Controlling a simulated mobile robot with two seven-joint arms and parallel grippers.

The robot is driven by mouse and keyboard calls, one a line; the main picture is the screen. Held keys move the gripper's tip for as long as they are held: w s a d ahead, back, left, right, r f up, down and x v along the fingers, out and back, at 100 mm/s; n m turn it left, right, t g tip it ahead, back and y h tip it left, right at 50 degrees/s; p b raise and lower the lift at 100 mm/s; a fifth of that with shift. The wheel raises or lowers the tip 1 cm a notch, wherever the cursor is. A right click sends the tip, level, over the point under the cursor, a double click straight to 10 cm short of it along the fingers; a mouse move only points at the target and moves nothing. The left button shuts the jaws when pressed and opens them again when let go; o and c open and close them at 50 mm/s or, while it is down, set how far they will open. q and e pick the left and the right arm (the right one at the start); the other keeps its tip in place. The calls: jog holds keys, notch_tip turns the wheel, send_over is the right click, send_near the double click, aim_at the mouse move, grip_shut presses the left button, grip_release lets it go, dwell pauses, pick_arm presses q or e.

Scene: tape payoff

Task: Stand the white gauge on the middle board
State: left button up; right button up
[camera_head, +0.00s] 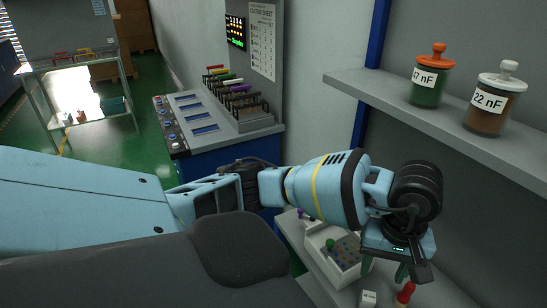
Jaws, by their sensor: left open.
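A rack (251,118) of gauges with coloured handles stands on the grey console at the wall. The gauge with the white handle (232,83) seems to be among them, between yellow and purple ones; it is small and partly hidden by its neighbours. Three flat boards with blue faces lie in a row left of the rack, and the middle board (195,112) looks bare. My left gripper (386,268) is open and empty, pointing down over the low shelf at the right, far from the rack. My right gripper is not in view.
The low shelf holds a tray (345,252) with a green knob, a red-knobbed piece (405,293) and a small white block (368,299) close below the gripper. An upper shelf (390,92) carries an orange-lidded jar (428,85) and a white-lidded jar (490,108).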

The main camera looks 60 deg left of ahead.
pick_arm(q)
jog(key=s+d+f+n+g+h, duration=0.35)
jog(key=s+d+h, duration=0.5)
jog(key=d, duration=0.45)
jog(key=s+d+r+n+t+h, duration=0.1)
jog(key=s+d+r+n+h, duration=0.35)
jog(key=n+h, duration=0.7)
jog(key=w+a+f+n+t+y, duration=0.1)
jog(key=a+f+n+t+y, duration=0.4)
jog(key=n, duration=0.7)
jog(key=w+a+f+n+t+y, duration=0.25)
jog(key=f+n+t, duration=0.35)
jog(key=n, duration=0.5)
jog(key=w+a+f+n+t+y, duration=0.1)
jog(key=a+f+n+t+y, duration=0.3)
jog(key=n+t, duration=0.6)
jog(key=s+a+f+n+g+y, duration=0.3)
jog(key=s+f+n+g, duration=0.2)
jog(key=s, duration=0.5)
jog(key=s+a+f+n+g+y, duration=0.3)
jog(key=s+a+f+n+g, duration=0.1)
jog(key=s+f+n, duration=0.5)
notch_tip(320, 180, down, 3)
jog(key=shift+s+r+g+y, duration=0.1)
jog(key=shift+s+g+y, duration=0.25)
jog(key=shift+g, duration=0.5)
